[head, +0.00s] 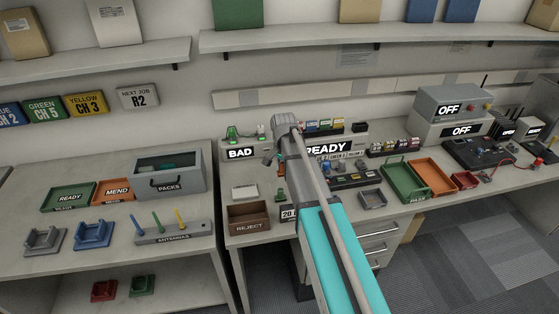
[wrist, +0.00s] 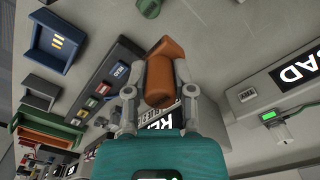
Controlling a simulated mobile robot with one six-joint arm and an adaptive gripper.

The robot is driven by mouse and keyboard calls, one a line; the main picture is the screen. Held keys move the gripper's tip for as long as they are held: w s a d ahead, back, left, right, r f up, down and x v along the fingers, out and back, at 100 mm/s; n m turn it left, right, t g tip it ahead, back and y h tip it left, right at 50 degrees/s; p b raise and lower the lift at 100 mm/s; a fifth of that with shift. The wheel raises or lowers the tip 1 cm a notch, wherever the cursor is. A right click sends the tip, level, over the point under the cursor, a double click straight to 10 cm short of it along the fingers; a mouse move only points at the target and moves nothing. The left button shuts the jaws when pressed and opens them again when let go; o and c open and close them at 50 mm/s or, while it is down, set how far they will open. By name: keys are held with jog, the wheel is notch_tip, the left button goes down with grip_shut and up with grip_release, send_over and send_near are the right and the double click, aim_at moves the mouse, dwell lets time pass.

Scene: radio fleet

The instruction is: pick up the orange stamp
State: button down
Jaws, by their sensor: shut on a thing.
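The orange stamp (wrist: 163,72) is between the fingers of my gripper (wrist: 157,86) in the wrist view. The fingers press on it from both sides, and my gripper is shut on it. In the head view my gripper (head: 279,160) is above the bench, between the BAD sign and the READY sign. There my arm hides much of the scene, and only a small bit of orange shows by the fingers. I cannot tell for sure whether the stamp is clear of the surface below.
A brown REJECT bin (head: 249,216) stands at the bench's front edge, with a pale pad (head: 244,192) behind it. A green tray (head: 403,180) and an orange tray (head: 433,178) lie to the right. A PACKS box (head: 168,169) stands on the left table.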

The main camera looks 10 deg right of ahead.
jog(key=s+r+p, duration=0.2)
jog(key=s, duration=0.3)
jog(key=shift+s+d+r, duration=0.25)
jog(key=shift+s+d, duration=0.1)
jog(key=shift+d, duration=0.05)
jog(key=c, duration=1)
grip_release()
jog(key=c, duration=1.8)
grip_release()
jog(key=shift+w+a+f+b, duration=0.75)
jog(key=shift+w+a, duration=0.6)
jog(key=shift+a, duration=1.2)
jog(key=shift+w+a+f+b, duration=0.75)
jog(key=shift+w+a, duration=0.6)
jog(key=shift+a, duration=1.25)
jog(key=shift+w+a+f+b, duration=0.75)
jog(key=shift+w+a, duration=0.6)
jog(key=shift+a, duration=1.2)
jog(key=c, duration=1.4)
grip_release()
